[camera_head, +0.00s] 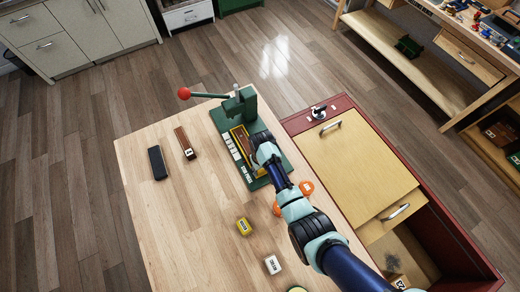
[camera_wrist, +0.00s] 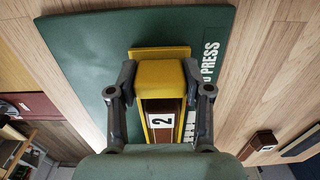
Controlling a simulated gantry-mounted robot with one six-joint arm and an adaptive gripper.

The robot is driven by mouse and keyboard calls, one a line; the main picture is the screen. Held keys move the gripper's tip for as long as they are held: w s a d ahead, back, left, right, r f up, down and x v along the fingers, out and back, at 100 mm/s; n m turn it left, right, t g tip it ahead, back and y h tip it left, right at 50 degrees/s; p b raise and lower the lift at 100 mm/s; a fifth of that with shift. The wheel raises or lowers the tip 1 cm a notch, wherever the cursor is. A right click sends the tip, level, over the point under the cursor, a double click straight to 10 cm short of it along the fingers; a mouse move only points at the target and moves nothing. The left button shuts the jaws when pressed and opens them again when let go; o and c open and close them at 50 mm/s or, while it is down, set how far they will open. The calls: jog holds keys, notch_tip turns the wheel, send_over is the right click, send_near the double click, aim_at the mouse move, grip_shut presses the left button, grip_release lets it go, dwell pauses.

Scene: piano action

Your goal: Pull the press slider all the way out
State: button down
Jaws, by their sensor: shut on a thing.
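The press is a green frame (camera_head: 240,104) on a green base plate (camera_wrist: 85,45) that stands on the wooden table. Its slider is a yellow tray (camera_head: 237,141) lying along the plate, and its thick yellow end block (camera_wrist: 160,75) shows in the wrist view. A brown block marked 2 (camera_wrist: 161,113) lies in the tray. My gripper (camera_wrist: 158,86) is shut on the yellow end, one finger on each side. In the head view my gripper (camera_head: 261,158) hides part of the slider, so how far out it sits is unclear.
The press lever ends in a red knob (camera_head: 184,93) at the left. A red-framed cabinet (camera_head: 355,165) stands at the right.

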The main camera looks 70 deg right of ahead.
jog(key=shift+c, duration=2.4)
grip_release()
jog(key=shift+s+a, duration=0.15)
notch_tip(320, 180, up, 12)
